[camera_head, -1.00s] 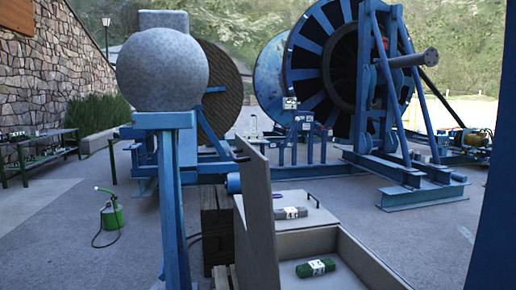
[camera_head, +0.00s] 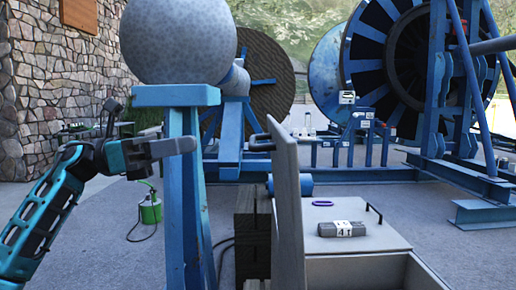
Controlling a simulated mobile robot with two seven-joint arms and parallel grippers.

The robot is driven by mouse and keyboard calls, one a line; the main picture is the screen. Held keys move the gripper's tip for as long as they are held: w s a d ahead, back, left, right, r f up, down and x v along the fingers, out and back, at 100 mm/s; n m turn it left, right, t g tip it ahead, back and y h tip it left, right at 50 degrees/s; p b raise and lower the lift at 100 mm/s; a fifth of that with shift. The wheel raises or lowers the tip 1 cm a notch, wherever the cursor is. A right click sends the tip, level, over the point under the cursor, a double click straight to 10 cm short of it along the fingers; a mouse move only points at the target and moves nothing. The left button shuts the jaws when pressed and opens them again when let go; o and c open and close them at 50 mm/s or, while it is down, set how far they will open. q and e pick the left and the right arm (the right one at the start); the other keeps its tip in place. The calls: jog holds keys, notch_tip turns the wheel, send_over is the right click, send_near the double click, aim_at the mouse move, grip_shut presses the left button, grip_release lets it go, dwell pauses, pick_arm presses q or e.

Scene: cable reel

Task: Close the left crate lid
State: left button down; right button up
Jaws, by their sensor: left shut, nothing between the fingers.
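A grey crate lid (camera_head: 288,205) stands upright, seen nearly edge-on, with a dark handle (camera_head: 262,143) on its left face near the top. The open crate (camera_head: 425,274) to its right shows only in part; its floor is cut off by the bottom edge. My left gripper (camera_head: 188,146) is shut and empty. It appears left of the lid, apart from it, at about the height of the handle and in front of the blue stand. My right gripper is out of view.
Behind the open crate is a closed lid (camera_head: 395,240) with a handle, a grey labelled package (camera_head: 341,229) and a purple ring (camera_head: 322,203). A blue stand with a grey ball (camera_head: 178,42) rises left of the lid. A green sprayer (camera_head: 150,211) stands on the floor.

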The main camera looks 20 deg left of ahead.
pick_arm(q)
jog(key=p, duration=0.3)
send_near(277, 131)
jog(key=shift+m+y, duration=0.3)
jog(key=shift+m, duration=0.1)
jog(key=x, duration=0.5)
jog(key=shift+w+r, duration=0.3)
jog(key=shift+w, duration=0.2)
jog(key=shift+w+d, duration=0.35)
jog(key=shift+d, duration=0.25)
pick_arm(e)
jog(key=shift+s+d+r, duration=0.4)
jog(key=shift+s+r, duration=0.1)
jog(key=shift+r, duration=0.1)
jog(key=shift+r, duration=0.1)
